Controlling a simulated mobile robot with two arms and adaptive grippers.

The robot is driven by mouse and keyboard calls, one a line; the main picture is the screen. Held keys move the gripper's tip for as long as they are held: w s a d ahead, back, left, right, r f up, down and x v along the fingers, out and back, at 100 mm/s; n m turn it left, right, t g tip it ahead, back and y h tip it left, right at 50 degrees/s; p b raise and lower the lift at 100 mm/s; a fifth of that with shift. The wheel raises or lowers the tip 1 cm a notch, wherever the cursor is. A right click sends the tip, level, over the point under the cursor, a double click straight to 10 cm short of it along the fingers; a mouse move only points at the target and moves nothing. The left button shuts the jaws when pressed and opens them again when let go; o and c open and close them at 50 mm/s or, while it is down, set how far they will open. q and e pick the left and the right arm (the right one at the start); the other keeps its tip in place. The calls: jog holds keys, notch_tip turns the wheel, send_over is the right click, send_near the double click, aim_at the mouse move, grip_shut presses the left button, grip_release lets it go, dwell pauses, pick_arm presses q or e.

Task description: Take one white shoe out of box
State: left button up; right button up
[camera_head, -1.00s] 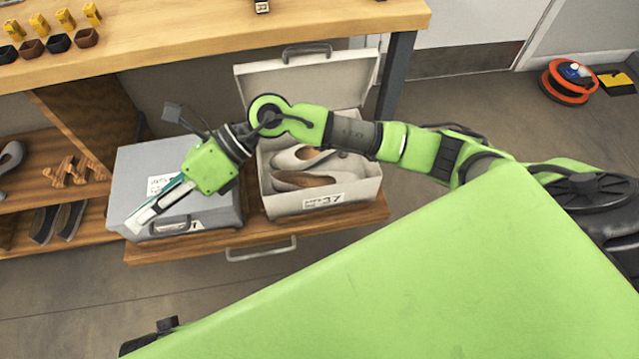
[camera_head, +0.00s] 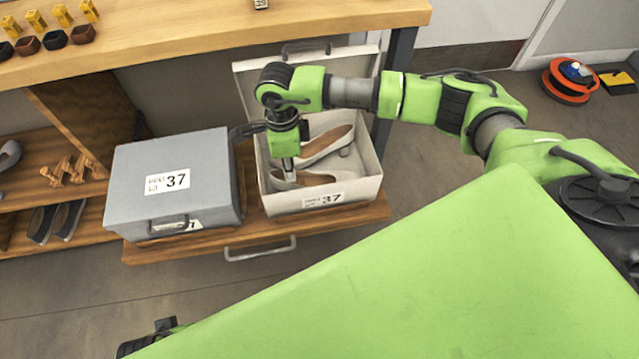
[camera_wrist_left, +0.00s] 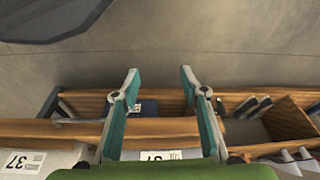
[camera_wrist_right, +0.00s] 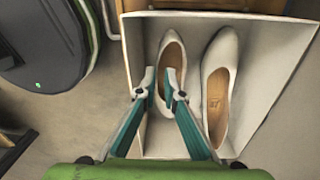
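An open white box (camera_head: 374,192) marked 37 stands on the low wooden board. Two white shoes lie in it, a near shoe (camera_head: 305,179) and a far shoe (camera_head: 328,142) with tan insoles. My right gripper (camera_head: 289,170) points down into the box at the near shoe. In the right wrist view its fingertips (camera_wrist_right: 161,75) are a small gap apart at the side of the near shoe (camera_wrist_right: 173,55); whether they press on it I cannot tell. The far shoe (camera_wrist_right: 218,85) lies apart from the fingers. My left gripper (camera_wrist_left: 160,78) is open and empty.
A closed grey box (camera_head: 190,155) marked 37 stands left of the white box. A wooden bench top (camera_head: 220,35) overhangs behind both boxes. The white box's raised lid (camera_head: 245,80) stands at its back. Floor in front is clear.

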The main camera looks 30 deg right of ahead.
aim_at(291, 184)
jog(key=f, duration=0.5)
jog(key=shift+s+a+b, duration=0.15)
jog(key=shift+s+b, duration=0.05)
jog(key=shift+b, duration=0.2)
pick_arm(q)
jog(key=v, duration=0.3)
jog(key=shift+w+r, duration=0.3)
pick_arm(e)
jog(key=shift+f, duration=0.45)
grip_shut()
